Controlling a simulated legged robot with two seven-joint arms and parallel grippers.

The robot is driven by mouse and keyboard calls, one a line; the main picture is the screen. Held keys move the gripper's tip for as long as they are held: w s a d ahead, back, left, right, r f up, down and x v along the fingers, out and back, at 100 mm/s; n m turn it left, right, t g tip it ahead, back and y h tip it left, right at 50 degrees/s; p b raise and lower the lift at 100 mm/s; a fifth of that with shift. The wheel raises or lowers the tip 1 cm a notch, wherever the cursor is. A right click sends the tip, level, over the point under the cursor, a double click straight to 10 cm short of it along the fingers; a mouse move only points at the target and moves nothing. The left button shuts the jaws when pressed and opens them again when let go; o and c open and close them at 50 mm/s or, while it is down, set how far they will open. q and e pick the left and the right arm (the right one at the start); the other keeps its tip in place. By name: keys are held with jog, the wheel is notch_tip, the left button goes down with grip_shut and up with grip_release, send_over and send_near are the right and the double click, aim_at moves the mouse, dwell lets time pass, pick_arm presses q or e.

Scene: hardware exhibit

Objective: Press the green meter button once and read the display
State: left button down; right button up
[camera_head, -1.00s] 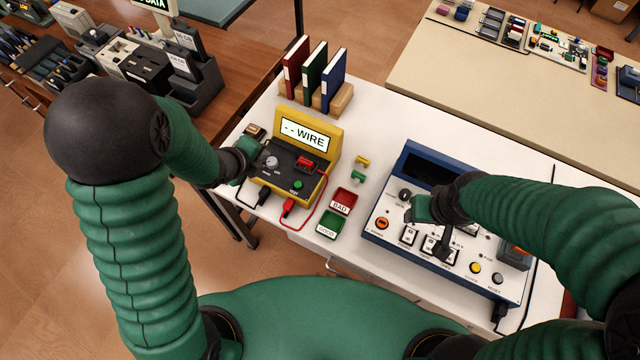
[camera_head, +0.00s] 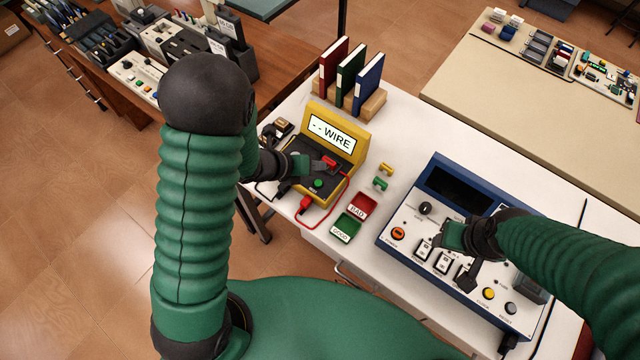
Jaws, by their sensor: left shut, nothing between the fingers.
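The yellow meter (camera_head: 348,119) stands on the white table with its display (camera_head: 332,134) reading "- - WIRE". Its green button (camera_head: 318,183) shows on the dark panel, with a red part (camera_head: 328,162) behind it. My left gripper (camera_head: 306,166) is shut and empty over the meter's panel, just behind and left of the green button. It hides the knob; whether it touches the panel is unclear. My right gripper (camera_head: 446,238) hangs over the blue-framed instrument (camera_head: 392,240); its fingers are too hard to make out.
A red BAD tray (camera_head: 362,207) and a green GOOD tray (camera_head: 346,228) lie right of the meter, near small yellow and green parts (camera_head: 383,175). Books (camera_head: 350,76) stand behind it. A red lead (camera_head: 322,222) loops at its front.

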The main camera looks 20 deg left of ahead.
aim_at(315, 184)
pick_arm(q)
jog(key=f+b, duration=0.1)
jog(key=f, duration=0.1)
jog(key=f+b, duration=0.2)
jog(key=a+f+b, duration=0.1)
jog(key=f, duration=0.1)
jog(key=shift+f+b, duration=0.35)
jog(key=shift+b, duration=0.05)
jog(key=shift+d+r, duration=0.1)
jog(key=shift+d, duration=0.25)
jog(key=shift+a, duration=0.2)
jog(key=shift+d, duration=0.1)
dwell(0.8)
jog(key=shift+f+b, duration=0.3)
jog(key=shift+b, duration=0.1)
